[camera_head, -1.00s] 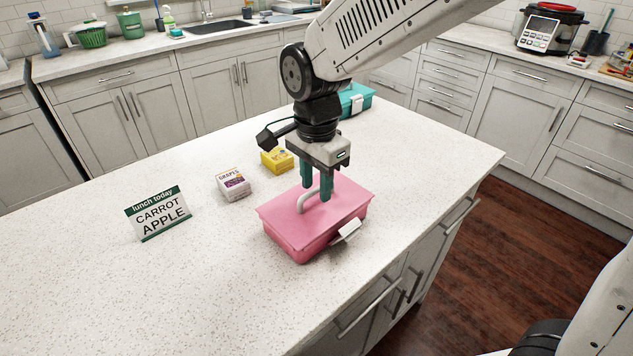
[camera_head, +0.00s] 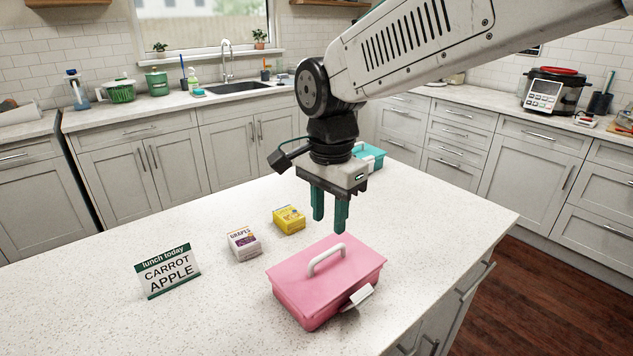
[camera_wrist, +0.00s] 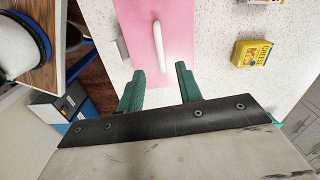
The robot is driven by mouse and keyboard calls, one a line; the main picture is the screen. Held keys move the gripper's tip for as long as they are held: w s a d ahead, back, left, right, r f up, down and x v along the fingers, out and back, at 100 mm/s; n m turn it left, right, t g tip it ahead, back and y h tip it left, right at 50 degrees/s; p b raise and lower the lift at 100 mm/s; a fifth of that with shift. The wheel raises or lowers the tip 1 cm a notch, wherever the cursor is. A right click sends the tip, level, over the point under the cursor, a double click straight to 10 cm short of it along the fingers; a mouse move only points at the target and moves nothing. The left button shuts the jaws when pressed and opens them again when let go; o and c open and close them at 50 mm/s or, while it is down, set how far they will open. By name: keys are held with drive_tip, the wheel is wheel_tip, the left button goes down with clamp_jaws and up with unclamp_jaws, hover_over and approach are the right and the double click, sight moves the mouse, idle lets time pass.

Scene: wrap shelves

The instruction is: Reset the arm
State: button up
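My gripper (camera_head: 329,214) hangs above the island counter, behind and above the pink lunch box, pointing down. Its two green fingers are apart with nothing between them; they also show apart in the wrist view (camera_wrist: 160,88). The pink lunch box (camera_head: 300,281) stands on the counter with its lid shut, its white handle (camera_head: 327,260) up and its white latch at the front. The box also shows at the top of the wrist view (camera_wrist: 180,40), clear of the fingers.
A grapes carton (camera_head: 244,243) and a yellow carton (camera_head: 289,220) stand left of the gripper. A sign reading "lunch today CARROT APPLE" (camera_head: 168,272) stands farther left. A teal box (camera_head: 371,157) is behind the gripper.

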drive_tip(key=s+d+n+t, duration=0.1)
drive_tip(key=s+d+n, duration=0.9)
drive_tip(key=s+d, duration=0.9)
drive_tip(key=shift+s+d+r, duration=0.2)
drive_tip(key=shift+s+d, duration=0.05)
drive_tip(key=shift+d, duration=0.7)
